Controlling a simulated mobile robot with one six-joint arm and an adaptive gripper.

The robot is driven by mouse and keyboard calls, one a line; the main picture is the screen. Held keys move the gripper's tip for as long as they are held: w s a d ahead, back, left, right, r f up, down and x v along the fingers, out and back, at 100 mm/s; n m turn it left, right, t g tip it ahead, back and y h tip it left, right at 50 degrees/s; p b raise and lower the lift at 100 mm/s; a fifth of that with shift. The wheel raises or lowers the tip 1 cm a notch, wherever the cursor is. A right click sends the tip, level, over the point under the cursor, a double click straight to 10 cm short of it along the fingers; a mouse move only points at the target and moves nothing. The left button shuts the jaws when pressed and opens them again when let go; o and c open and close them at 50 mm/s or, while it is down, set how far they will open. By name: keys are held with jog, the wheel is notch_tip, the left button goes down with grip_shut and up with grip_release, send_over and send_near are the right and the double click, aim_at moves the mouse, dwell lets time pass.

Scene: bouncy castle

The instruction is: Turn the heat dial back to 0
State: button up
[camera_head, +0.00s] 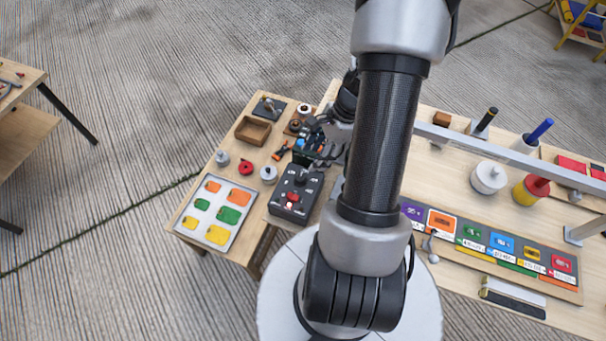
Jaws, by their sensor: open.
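A dark grey control box (283,208) sits near the front edge of the left wooden table. It has a black round knob (301,179), which looks like the heat dial, and a red part with a pale part below it. The dial's pointer and numbers are too small to read. My gripper (322,161) is black and open, just behind the box and above the table. It appears empty and apart from the knob, but the exact gap cannot be told. My arm hides the area right of the box.
A white tray (232,191) with several coloured cards lies left of the box. A grey round weight (268,174), a red ring (246,168) and a wooden tray (252,131) stand behind it. A grey rail (470,141) crosses the right table, which holds coloured labelled cards and cylinders.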

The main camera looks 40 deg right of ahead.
aim_at(301, 177)
jog(key=b+x, duration=0.3)
jog(key=x, duration=0.6)
jog(key=shift+f, duration=0.3)
jog(key=c, duration=1.1)
